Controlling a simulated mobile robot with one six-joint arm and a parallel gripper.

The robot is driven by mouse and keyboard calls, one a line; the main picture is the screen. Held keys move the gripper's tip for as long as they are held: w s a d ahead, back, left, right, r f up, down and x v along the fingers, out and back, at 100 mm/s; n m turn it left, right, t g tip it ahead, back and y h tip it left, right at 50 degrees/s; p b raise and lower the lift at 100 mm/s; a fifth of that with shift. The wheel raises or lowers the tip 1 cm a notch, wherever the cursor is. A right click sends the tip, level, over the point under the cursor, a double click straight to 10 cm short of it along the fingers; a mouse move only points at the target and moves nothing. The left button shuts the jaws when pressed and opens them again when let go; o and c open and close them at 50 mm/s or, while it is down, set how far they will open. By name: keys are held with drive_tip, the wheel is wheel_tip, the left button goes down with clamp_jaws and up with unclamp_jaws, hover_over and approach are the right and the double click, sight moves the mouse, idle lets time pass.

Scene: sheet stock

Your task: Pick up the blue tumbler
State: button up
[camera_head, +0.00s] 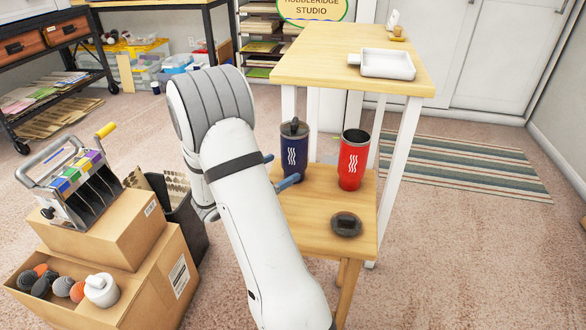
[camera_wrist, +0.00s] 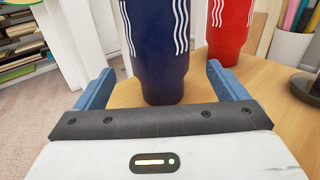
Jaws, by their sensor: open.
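The blue tumbler (camera_head: 294,152) stands upright on a low wooden table (camera_head: 330,205), with a dark lid on top and white wavy lines on its side. In the wrist view the tumbler (camera_wrist: 155,50) is straight ahead, with its top cut off by the frame. My gripper (camera_wrist: 160,85) is open, with one blue finger to each side of the tumbler's lower part; I cannot tell how far the tumbler is between them. In the head view my arm hides most of my gripper (camera_head: 279,170).
A red tumbler (camera_head: 354,160) without a lid stands close on the right, and shows in the wrist view (camera_wrist: 230,25). A loose dark lid (camera_head: 346,225) lies near the front. A taller table (camera_head: 330,60) with a white tray (camera_head: 387,64) stands behind. Cardboard boxes (camera_head: 120,235) are left.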

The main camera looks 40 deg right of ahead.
sight(295, 160)
drive_tip(key=d+b, duration=0.2)
drive_tip(key=d, duration=0.4)
drive_tip(key=shift+w+d, duration=0.1)
drive_tip(key=shift+w, duration=0.05)
drive_tip(key=shift+c, duration=0.4)
drive_tip(key=c, duration=1.2)
